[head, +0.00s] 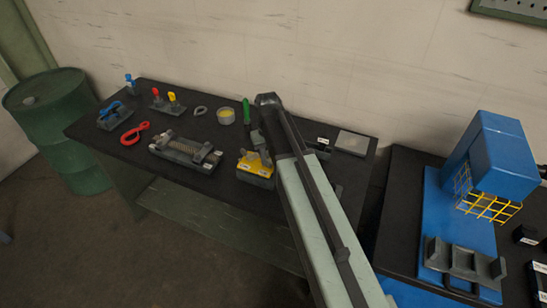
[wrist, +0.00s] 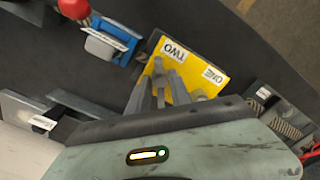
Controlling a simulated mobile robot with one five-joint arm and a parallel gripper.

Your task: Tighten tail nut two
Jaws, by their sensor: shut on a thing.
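A yellow block (wrist: 193,62) with white labels TWO and ONE lies beneath my gripper in the wrist view. In the head view the yellow block (head: 254,168) sits near the front edge of the dark bench. My gripper (wrist: 163,78) reaches down over the block on the TWO side; it also shows in the head view (head: 258,147). Its jaws are shut on a small grey part there, which appears to be tail nut two, mostly hidden by the fingers. Another grey part (wrist: 198,95) stands near the ONE label.
A blue machine (head: 485,160) is on the right bench. A blue block (wrist: 105,42) shows in the wrist view.

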